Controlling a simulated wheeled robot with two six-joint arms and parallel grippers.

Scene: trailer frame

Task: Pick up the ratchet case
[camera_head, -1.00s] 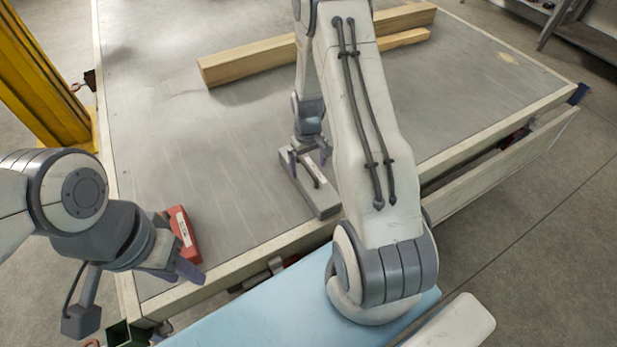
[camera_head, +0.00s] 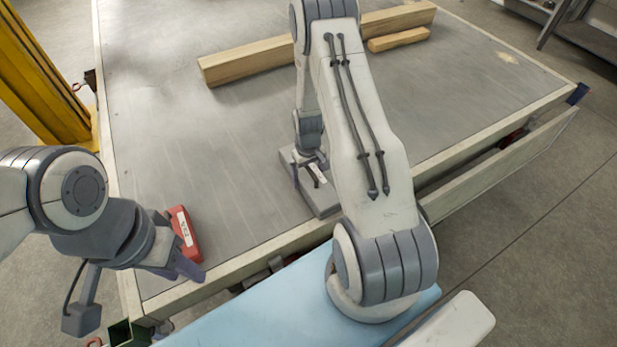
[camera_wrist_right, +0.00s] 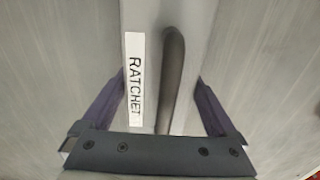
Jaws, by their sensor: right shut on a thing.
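The ratchet case (camera_head: 322,200) is a long grey case lying flat on the trailer bed, near its front edge. In the right wrist view the case (camera_wrist_right: 196,45) has a white label reading RATCHET and a dark handle (camera_wrist_right: 173,75). My right gripper (camera_head: 310,174) is down over the case, its fingers (camera_wrist_right: 160,105) on either side and shut on it. The case appears to rest on the bed. My left gripper (camera_head: 182,268) hangs at the bed's front left, beside a red case (camera_head: 187,232); its finger gap is unclear.
Two wooden beams (camera_head: 240,66) lie farther back on the trailer bed (camera_head: 190,150). A yellow post (camera_head: 40,75) stands at the left. A light blue surface (camera_head: 260,315) is in front of the bed.

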